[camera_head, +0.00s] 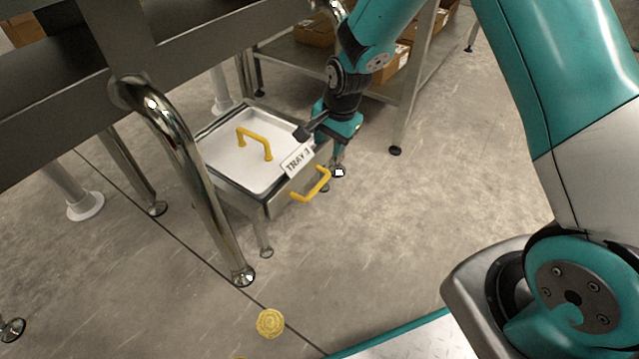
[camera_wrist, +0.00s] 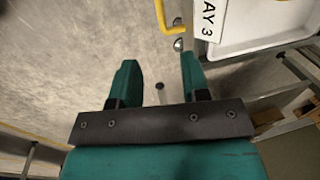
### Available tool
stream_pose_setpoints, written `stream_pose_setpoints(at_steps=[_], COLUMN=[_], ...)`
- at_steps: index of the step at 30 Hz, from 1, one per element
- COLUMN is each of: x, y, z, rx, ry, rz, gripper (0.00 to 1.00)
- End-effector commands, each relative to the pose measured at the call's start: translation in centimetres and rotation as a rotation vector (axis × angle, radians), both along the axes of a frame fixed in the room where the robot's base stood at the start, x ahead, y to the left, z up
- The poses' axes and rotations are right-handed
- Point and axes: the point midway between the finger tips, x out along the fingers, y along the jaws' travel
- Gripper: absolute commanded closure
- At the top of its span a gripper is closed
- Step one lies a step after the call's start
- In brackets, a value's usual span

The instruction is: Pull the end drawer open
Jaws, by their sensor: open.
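The end drawer is a low metal unit (camera_head: 268,208) labelled TRAY 3 (camera_head: 297,160), with a yellow handle (camera_head: 311,186) on its front. A white lid or tray (camera_head: 225,160) with a second yellow handle (camera_head: 256,141) lies on top. The front handle also shows at the top of the wrist view (camera_wrist: 163,17), beside the label (camera_wrist: 208,18). My gripper (camera_head: 338,168) is open and empty, pointing down just beyond the front handle and apart from it. In the wrist view its two fingers (camera_wrist: 160,78) are spread, with the handle ahead of them.
A chrome tube leg (camera_head: 190,170) of the conveyor frame stands left of the drawer. A metal shelf (camera_head: 300,55) with cardboard boxes (camera_head: 313,32) stands behind. A yellow round floor mark (camera_head: 270,323) lies in front. The floor right of the drawer is clear.

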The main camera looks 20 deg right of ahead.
Motion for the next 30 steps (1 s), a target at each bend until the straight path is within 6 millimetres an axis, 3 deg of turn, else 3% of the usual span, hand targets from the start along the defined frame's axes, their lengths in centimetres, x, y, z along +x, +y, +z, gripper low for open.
stream_pose_setpoints(at_steps=[18, 24, 30], x=[1.9, 2.3, 2.4], y=[1.4, 1.7, 1.8], z=[-13.6, -15.7, -16.1], rx=[-0.001, -0.002, -0.001], ry=[0.001, 0.000, -0.001], rz=[0.002, 0.003, 0.003], gripper=[0.58, 0.58, 0.58])
